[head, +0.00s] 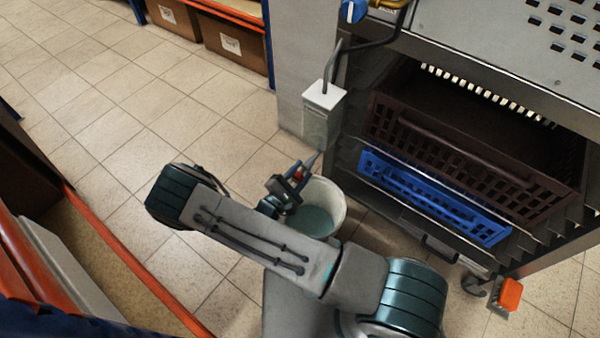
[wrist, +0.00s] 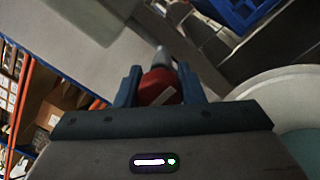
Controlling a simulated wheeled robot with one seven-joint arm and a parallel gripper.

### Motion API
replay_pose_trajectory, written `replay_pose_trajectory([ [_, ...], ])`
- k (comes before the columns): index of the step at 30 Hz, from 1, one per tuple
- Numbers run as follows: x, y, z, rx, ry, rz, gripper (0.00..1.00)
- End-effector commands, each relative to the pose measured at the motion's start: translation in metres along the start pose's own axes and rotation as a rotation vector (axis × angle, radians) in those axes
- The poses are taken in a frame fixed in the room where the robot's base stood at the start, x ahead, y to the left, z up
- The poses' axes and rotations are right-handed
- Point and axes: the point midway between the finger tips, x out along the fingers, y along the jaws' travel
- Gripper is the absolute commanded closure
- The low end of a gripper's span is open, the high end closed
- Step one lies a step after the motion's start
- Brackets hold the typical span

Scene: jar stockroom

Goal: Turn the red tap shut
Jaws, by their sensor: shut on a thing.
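The red tap (wrist: 160,86) is between the two fingers of my gripper (wrist: 160,92) in the wrist view, with a grey pipe end beyond it. My gripper is shut on the tap. In the head view my gripper (head: 290,183) is low, over the rim of a white bucket, and only a little red of the tap (head: 298,170) shows there. The bucket (head: 338,190) stands on the floor and holds greenish liquid; it also shows at the right of the wrist view (wrist: 250,88). The tap's exact turn angle is hard to tell.
A metal rack with a brown crate (head: 440,150) and a blue crate (head: 400,185) stands right of the bucket. A white box with a cable (head: 323,95) is on the grey wall panel. Tiled floor is free at left.

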Motion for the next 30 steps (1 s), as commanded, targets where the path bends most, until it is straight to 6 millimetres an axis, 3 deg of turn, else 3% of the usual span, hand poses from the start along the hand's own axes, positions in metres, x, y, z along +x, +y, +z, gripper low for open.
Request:
replay_pose_trajectory([
  [15, -0.0011, -0.0003, -0.0013, 0.023, 0.003, -0.001, 0.88],
  [16, -0.0011, -0.0003, -0.0013, 0.023, 0.003, -0.001, 0.62],
  [18, -0.0010, -0.0002, -0.0012, 0.023, 0.003, -0.001, 0.44],
  [30, -0.0083, 0.0007, -0.0004, 0.023, 0.002, -0.001, 0.44],
])
